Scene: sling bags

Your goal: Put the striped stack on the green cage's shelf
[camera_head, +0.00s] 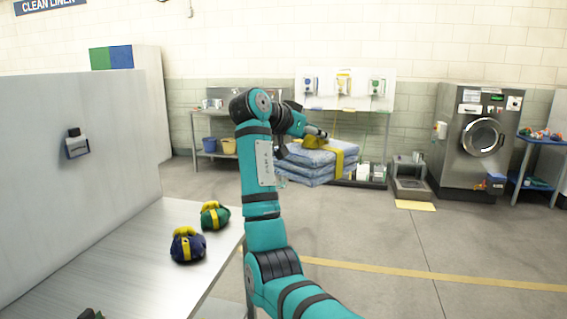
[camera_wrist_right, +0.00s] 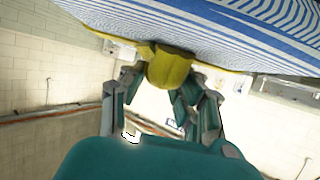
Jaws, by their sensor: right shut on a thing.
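The striped stack (camera_head: 308,166) is folded blue-and-white cloth bound by a yellow strap with a yellow knob on top. My right gripper (camera_head: 313,137) is shut on that yellow knob, and the stack hangs below it in the air. In the right wrist view the striped cloth (camera_wrist_right: 235,30) fills the top, and the knob (camera_wrist_right: 168,70) sits between the fingers of the gripper (camera_wrist_right: 172,88). I cannot make out a green cage or its shelf in either view.
A metal table (camera_head: 150,250) at left holds a green bag (camera_head: 214,216) and a blue bag (camera_head: 187,246), both with yellow straps. A grey partition (camera_head: 70,190) stands behind it. A washer (camera_head: 482,138) and a blue table (camera_head: 540,141) are at right. The floor (camera_head: 400,245) at front right is clear.

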